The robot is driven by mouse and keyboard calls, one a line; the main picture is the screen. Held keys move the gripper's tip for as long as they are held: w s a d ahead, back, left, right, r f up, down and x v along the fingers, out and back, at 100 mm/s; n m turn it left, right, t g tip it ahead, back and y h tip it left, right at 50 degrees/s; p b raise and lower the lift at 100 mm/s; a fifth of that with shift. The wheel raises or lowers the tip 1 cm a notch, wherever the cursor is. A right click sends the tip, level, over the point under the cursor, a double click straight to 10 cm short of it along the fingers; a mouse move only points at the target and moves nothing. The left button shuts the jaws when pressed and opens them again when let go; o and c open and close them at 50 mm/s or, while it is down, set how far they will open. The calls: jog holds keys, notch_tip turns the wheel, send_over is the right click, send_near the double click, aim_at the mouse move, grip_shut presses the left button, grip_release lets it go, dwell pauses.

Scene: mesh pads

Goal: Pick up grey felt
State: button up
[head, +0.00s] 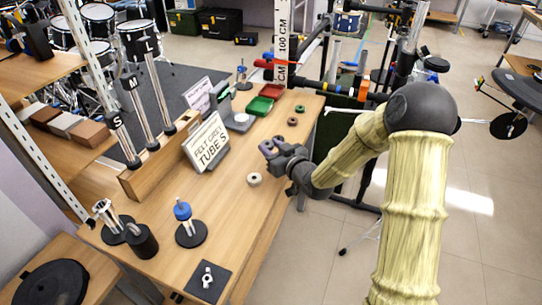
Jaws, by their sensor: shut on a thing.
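My gripper (272,154) is above the right part of the wooden table, to the right of the sign reading "FELT GREY TUBE S" (207,143). It is shut on a small grey piece, seemingly the grey felt (267,146), and holds it up off the table. The fingers hide part of it. Three upright tubes marked S (124,140), M (138,115) and L (158,85) stand in a wooden block (160,160) at the left of the table.
A beige ring (254,174) lies below my gripper. Two more rings, green (292,122) and brownish (300,108), lie farther back. Red (271,91) and green (260,106) trays are at the back. Stands with a blue top (182,211) and dark weights (142,241) are at front left.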

notch_tip(320, 180, up, 5)
jog(key=shift+f, duration=0.1)
dwell(0.7)
